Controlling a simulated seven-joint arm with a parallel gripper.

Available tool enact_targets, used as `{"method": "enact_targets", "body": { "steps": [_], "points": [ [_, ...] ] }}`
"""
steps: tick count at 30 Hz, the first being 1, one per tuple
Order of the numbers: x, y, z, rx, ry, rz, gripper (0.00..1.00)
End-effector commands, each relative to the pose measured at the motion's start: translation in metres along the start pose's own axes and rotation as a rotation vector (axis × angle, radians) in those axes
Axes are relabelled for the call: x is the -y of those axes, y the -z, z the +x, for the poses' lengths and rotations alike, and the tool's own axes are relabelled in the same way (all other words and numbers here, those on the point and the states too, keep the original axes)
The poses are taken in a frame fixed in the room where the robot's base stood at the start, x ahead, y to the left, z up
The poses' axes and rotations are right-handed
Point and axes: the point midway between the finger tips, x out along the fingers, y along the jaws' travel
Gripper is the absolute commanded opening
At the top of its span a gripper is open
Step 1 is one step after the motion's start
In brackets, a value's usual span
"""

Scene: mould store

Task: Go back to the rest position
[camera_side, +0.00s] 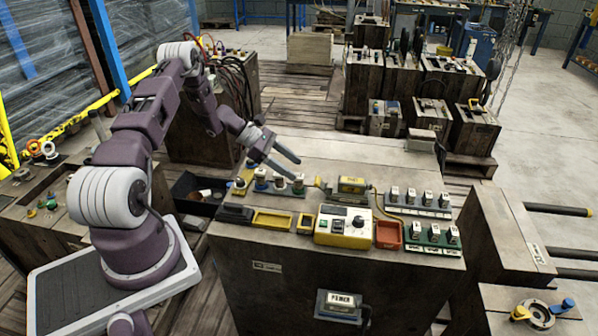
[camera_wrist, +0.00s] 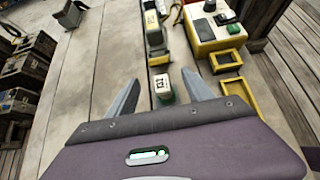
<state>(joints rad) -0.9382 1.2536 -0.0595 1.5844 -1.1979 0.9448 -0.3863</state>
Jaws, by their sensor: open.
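My gripper (camera_side: 294,168) is open, its two grey fingers apart and nothing between them in the side view. It hangs above the back-left part of the wooden worktop (camera_side: 345,155), over a row of small pieces (camera_side: 279,181) with white labelled tops. In the wrist view my gripper (camera_wrist: 160,84) shows its fingers spread to either side of a white-topped piece on a green base (camera_wrist: 163,88). That piece stands on the bench; the side view shows the fingers above the row. My arm reaches from its base at the left toward the bench.
A yellow-and-white control box (camera_side: 343,227) stands at the bench front, with a yellow tray (camera_side: 272,220) and red tray (camera_side: 388,235) beside it. Two racks of labelled pieces (camera_side: 415,203) are at the right. A dark bin (camera_side: 197,194) sits left of the bench. The worktop's back is clear.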

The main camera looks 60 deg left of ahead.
Motion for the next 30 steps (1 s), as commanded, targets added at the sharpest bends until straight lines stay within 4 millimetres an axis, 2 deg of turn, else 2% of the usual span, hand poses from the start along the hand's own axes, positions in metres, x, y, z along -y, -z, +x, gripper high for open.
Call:
{"method": "enact_targets", "body": {
  "steps": [7,8,11,12,14,15,17,18,20,21,24,27,30],
  "points": [
    [0.000,-0.003,-0.001,-0.002,0.003,0.009,0.60],
    [0.001,-0.009,-0.002,-0.006,0.009,0.028,0.60],
    [0.014,-0.062,-0.010,-0.047,0.071,0.198,0.60],
    [0.027,-0.095,-0.015,-0.075,0.114,0.313,0.60],
    [0.057,-0.147,-0.025,-0.124,0.187,0.511,0.60],
    [0.082,-0.179,-0.033,-0.158,0.235,0.650,0.60],
    [0.122,-0.218,-0.046,-0.208,0.303,0.853,0.60],
    [0.150,-0.240,-0.057,-0.241,0.344,0.991,0.60],
    [0.194,-0.265,-0.074,-0.290,0.399,1.192,0.60],
    [0.223,-0.277,-0.086,-0.324,0.432,1.327,0.60],
    [0.292,-0.289,-0.121,-0.410,0.495,1.656,0.60],
    [0.345,-0.281,-0.154,-0.499,0.529,1.961,0.60],
    [0.377,-0.263,-0.179,-0.577,0.536,2.195,0.60]
  ]
}}
